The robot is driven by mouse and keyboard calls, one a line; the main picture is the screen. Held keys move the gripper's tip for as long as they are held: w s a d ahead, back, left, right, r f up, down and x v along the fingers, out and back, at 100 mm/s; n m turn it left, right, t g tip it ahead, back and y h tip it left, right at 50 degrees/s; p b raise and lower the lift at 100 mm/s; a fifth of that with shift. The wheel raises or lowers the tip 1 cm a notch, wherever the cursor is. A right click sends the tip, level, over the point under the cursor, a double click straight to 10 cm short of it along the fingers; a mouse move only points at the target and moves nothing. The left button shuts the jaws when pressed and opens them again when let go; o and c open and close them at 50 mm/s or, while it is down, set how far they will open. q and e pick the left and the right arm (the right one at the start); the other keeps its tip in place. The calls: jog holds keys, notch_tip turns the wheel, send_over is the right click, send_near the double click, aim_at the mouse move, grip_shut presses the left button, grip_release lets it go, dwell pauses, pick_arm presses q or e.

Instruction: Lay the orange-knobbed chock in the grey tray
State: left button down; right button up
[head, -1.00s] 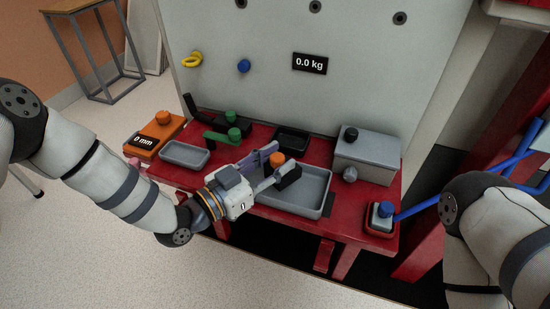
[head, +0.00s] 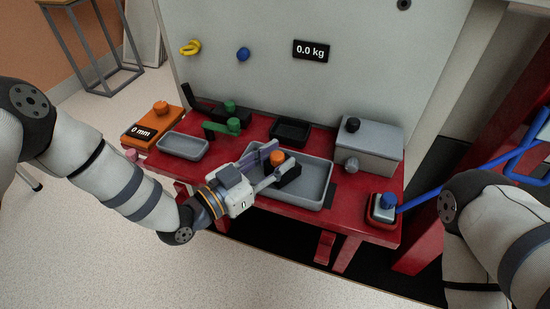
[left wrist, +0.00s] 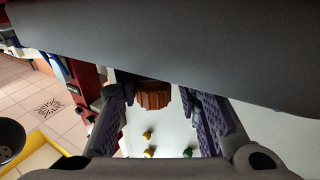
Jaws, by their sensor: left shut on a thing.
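The chock has a black body (head: 290,174) and an orange knob (head: 277,157). My left gripper (head: 268,168) is shut on the chock, coming from the near left across the tray's edge. In the left wrist view the orange knob (left wrist: 153,95) shows between the two fingers. The chock's body is not clear there. My right gripper is out of view.
A smaller grey tray (head: 183,146) and an orange gauge box (head: 153,130) are left on the bench. A green-knobbed part (head: 230,124) and a black tray (head: 291,132) lie behind. A grey box (head: 368,150) and a blue-knobbed block (head: 386,205) are right.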

pick_arm(q)
jog(key=shift+f, duration=0.3)
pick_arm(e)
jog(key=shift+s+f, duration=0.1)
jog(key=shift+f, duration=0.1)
pick_arm(q)
jog(key=c, duration=1.1)
grip_release()
jog(key=v, duration=1.2)
